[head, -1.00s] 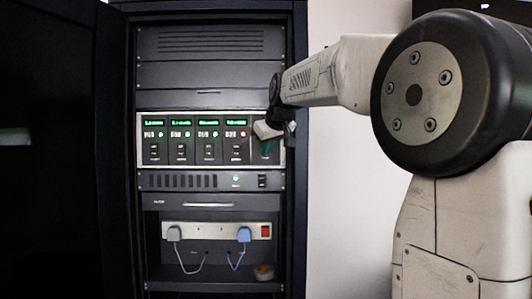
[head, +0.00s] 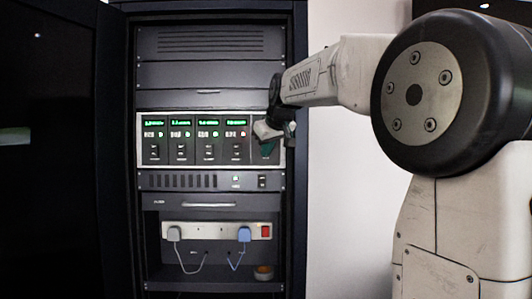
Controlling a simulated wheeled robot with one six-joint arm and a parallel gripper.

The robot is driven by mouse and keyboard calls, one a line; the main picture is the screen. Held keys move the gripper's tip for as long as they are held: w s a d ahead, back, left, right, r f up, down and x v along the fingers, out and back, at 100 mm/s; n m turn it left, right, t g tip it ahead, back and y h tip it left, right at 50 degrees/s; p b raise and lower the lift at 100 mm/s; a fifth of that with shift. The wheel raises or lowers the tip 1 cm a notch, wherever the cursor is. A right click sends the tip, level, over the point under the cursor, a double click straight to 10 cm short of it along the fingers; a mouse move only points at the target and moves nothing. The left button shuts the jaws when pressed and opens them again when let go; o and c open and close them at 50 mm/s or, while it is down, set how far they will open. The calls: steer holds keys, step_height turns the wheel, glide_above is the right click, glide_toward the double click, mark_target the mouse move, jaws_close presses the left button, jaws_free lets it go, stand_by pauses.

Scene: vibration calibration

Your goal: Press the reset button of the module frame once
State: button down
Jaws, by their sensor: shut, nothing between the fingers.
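The module frame (head: 139,140) is a pale-edged rack unit with several dark modules side by side, each with a green-lit display. My gripper (head: 265,147) is at the right end of the frame, in front of its rightmost section. I cannot tell whether the fingertips touch the panel.
Below the frame is a vented unit (head: 182,180) with a small light and a switch. A power strip (head: 205,230) with two plugs and a red switch sits lower, above a small round object (head: 264,272). Dark cabinet sides flank the rack.

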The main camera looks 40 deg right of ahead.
steer(key=shift+w, duration=0.1)
stand_by(0.4)
steer(key=shift+w+d, duration=0.2)
steer(key=shift+w, duration=0.05)
steer(key=shift+w+d+r, duration=0.1)
steer(key=shift+w+d, duration=0.25)
steer(key=shift+w, duration=0.05)
stand_by(1.3)
steer(key=shift+s+a, duration=0.1)
steer(key=shift+s, duration=0.15)
steer(key=shift+s+f, duration=0.2)
steer(key=shift+f, duration=0.1)
